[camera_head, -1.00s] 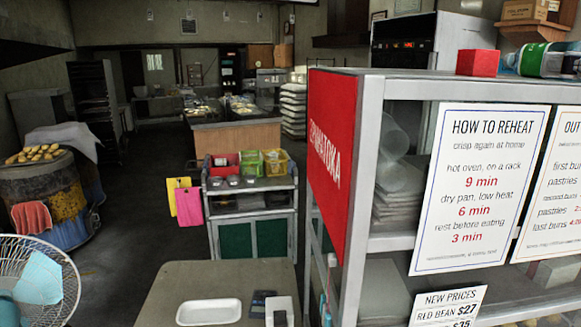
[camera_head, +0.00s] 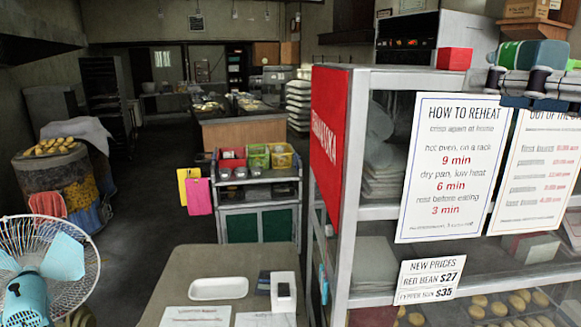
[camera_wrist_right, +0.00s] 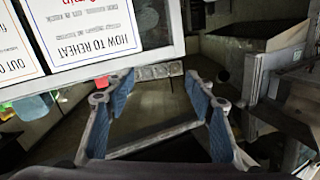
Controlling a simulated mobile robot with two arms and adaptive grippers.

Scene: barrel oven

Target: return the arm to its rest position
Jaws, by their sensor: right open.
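My right gripper (camera_head: 518,92) shows at the upper right of the head view, in front of the top of the grey shelf unit (camera_head: 405,78). Its fingers are dark and grey with blue parts. In the right wrist view my right gripper (camera_wrist_right: 158,90) is open, its blue-padded fingers spread wide with nothing between them. The printed reheating sign (camera_wrist_right: 95,30) shows upside down beyond the fingers, at the upper left. My left gripper is not in view.
A red box (camera_head: 454,59) stands on the shelf top, left of my right gripper. The reheating sign (camera_head: 455,165) hangs below. A counter (camera_head: 232,262) with a white tray (camera_head: 218,289) is at the bottom middle. A wire-caged fan (camera_head: 75,240) stands at lower left.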

